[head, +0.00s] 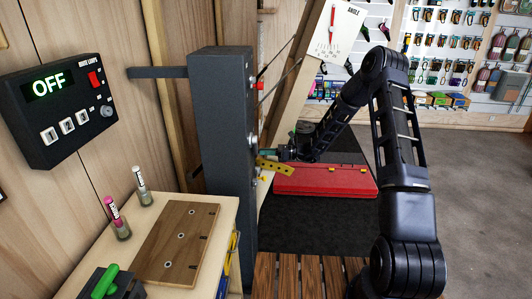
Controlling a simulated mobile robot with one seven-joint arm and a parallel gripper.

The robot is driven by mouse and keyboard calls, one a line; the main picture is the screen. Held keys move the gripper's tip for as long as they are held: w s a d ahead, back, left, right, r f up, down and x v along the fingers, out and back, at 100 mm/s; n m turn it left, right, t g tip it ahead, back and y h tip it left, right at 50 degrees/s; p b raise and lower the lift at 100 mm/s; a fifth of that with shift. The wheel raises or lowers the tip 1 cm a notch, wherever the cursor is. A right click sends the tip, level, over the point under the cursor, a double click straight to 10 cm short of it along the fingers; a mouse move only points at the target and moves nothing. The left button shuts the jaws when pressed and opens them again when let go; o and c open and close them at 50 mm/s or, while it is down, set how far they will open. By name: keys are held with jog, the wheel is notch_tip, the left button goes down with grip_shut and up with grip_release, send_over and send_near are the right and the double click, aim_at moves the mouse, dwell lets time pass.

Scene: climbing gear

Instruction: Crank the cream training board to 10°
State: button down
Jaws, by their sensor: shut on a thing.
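My gripper (284,154) is at the right side of the dark grey post (224,120), shut on a small green grip (269,153) that appears to be the crank handle. A yellow bar with holes (272,167) sits just below it. The fingers are small and partly hidden by my wrist. A pale, slanted wooden member (296,90) rises behind the post and seems to be the training board seen nearly edge-on. The white angle card (338,30) is at the top with a red pointer; its numbers are too small to read.
A red case (325,181) lies on the dark mat (310,220) beyond my gripper. A lamp control box (60,108) reading OFF hangs on the left wall. A bench (215,200) with a wooden board and two small jars stands front left. Grey floor at right is clear.

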jog(key=shift+s+f, duration=0.15)
jog(key=shift+s, duration=0.1)
jog(key=s+r+m, duration=0.3)
jog(key=s+m, duration=0.9)
jog(key=m, duration=0.4)
jog(key=shift+s+r+t, duration=0.3)
jog(key=shift+s+r, duration=0.05)
jog(key=shift+r+y, duration=0.15)
jog(key=shift+y, duration=0.15)
